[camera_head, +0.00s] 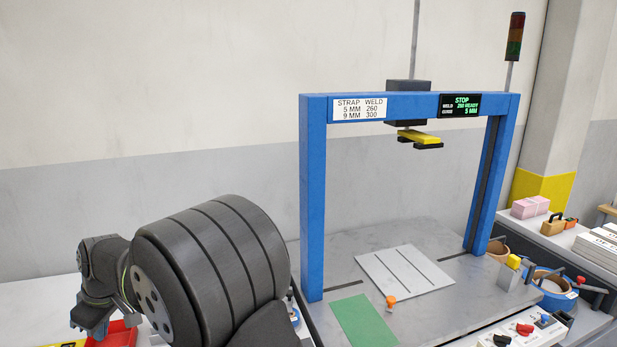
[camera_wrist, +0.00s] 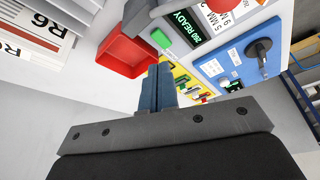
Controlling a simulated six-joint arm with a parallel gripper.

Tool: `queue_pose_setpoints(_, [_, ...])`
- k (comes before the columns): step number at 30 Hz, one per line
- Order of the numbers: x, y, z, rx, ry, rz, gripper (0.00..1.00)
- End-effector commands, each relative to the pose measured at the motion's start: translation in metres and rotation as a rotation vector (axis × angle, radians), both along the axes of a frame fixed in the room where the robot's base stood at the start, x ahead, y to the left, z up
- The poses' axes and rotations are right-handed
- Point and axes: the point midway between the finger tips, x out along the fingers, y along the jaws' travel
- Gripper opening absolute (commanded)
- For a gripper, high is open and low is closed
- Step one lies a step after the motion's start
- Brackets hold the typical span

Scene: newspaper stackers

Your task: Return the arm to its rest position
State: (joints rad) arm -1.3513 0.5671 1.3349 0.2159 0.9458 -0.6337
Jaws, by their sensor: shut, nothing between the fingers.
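My arm fills the lower left of the head view, with a large dark link in front. My gripper shows at that picture's left edge, its blue fingers (camera_head: 90,318) pointing down beside a red tray (camera_head: 122,336). In the wrist view the fingers (camera_wrist: 159,72) are together with nothing between them. The red tray (camera_wrist: 128,55) lies just left of the fingertips there and looks empty. Whether the fingers touch anything is not clear.
A blue strapping frame (camera_head: 313,190) stands on a grey table (camera_head: 440,300) with a white slotted plate (camera_head: 404,271) and a green sheet (camera_head: 362,320). In the wrist view, a control panel with a black knob (camera_wrist: 261,47) is at upper right and paper stacks (camera_wrist: 30,40) are at upper left.

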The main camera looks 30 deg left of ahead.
Motion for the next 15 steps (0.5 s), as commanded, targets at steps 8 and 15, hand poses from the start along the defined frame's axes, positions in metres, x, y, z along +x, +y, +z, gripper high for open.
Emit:
queue_pose_setpoints(8, [0.005,-0.014,0.045,0.002,0.000,-0.001,0.00])
queue_pose_setpoints(15, [0.006,-0.019,0.058,0.000,0.000,0.000,0.00])
